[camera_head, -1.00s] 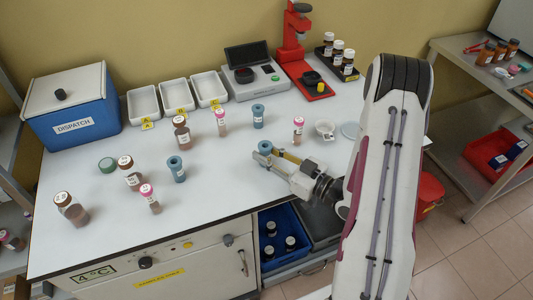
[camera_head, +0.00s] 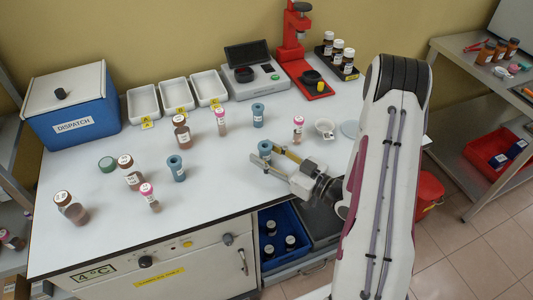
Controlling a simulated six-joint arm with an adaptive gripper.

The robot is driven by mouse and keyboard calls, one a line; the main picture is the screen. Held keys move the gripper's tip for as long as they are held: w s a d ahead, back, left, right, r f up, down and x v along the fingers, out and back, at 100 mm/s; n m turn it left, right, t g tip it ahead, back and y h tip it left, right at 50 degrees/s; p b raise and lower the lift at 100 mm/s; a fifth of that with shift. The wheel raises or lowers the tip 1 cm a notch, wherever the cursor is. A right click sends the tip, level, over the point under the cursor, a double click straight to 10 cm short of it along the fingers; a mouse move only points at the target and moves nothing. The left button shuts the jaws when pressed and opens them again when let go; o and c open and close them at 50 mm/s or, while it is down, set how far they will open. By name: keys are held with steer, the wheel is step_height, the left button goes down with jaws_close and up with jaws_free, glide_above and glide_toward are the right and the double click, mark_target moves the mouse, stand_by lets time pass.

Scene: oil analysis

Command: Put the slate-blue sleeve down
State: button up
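A slate-blue sleeve (camera_head: 265,147) stands upright on the white bench, right of centre. My gripper (camera_head: 265,154) is level with it, one finger on each side, and the fingers are spread apart. The fingers look clear of the sleeve, though the small gap at the tips is hard to judge. Two similar slate-blue sleeves stand upright elsewhere on the bench, one behind (camera_head: 258,116) and one to the left (camera_head: 177,169).
White trays (camera_head: 144,103), a scale (camera_head: 255,80) and a blue dispatch box (camera_head: 72,110) line the back. Bench front centre is clear.

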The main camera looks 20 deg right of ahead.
steer(key=shift+s+d, duration=0.1)
steer(key=shift+s, duration=0.1)
steer(key=shift+v, duration=0.85)
steer(key=shift+d+v, duration=0.3)
steer(key=shift+v, duration=2.4)
steer(key=shift+d, duration=0.1)
steer(key=shift+o, duration=0.7)
